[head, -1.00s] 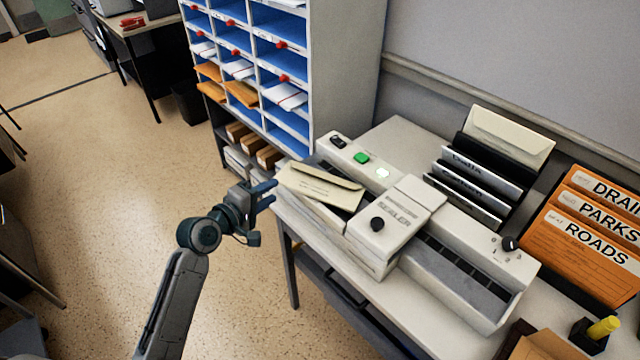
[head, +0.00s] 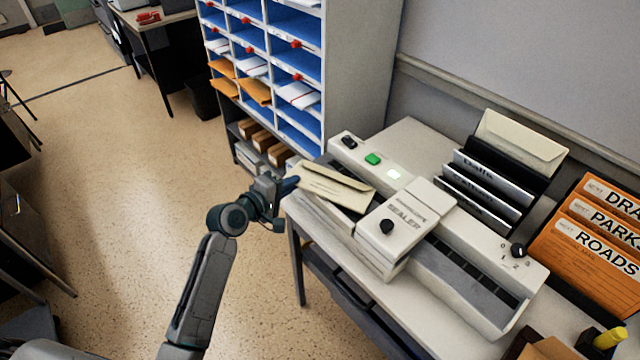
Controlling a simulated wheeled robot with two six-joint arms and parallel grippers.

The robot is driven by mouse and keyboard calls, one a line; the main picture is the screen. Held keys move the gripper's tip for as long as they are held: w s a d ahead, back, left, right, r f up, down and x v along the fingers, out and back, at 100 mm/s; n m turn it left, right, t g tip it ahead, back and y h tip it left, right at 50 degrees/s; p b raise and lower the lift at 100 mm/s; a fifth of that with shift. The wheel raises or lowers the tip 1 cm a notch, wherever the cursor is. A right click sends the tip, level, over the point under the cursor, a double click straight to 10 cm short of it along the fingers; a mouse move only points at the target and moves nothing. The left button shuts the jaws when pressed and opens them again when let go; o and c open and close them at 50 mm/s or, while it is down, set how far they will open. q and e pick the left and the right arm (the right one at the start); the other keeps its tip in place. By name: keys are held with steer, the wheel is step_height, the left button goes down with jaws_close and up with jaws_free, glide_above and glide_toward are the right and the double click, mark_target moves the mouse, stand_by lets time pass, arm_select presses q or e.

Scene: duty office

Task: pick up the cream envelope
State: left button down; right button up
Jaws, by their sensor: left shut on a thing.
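The cream envelope (head: 338,188) lies tilted on the left end of the pale sealer machine (head: 402,222), its right end beside the raised sealer block. My left gripper (head: 292,184) is shut on the envelope's left edge. The gripper's fingers are small in this view and partly hidden by the wrist. Another cream envelope (head: 520,143) stands upright at the back of the black sorter rack (head: 488,182), clear of the gripper. My right gripper is out of view.
Blue pigeonholes (head: 290,70) with orange and white mail stand behind the table. Orange folders (head: 600,225) labelled ROADS and PARKS are at the right, near a yellow-topped item (head: 608,338). Open floor (head: 130,200) lies to the left.

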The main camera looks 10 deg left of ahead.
arm_select(q)
steer(key=d+r+b+v, duration=0.1)
steer(key=v, duration=1.5)
steer(key=shift+s+d+r+b, duration=0.25)
steer(key=shift+s+b, duration=0.1)
steer(key=shift+s, duration=0.2)
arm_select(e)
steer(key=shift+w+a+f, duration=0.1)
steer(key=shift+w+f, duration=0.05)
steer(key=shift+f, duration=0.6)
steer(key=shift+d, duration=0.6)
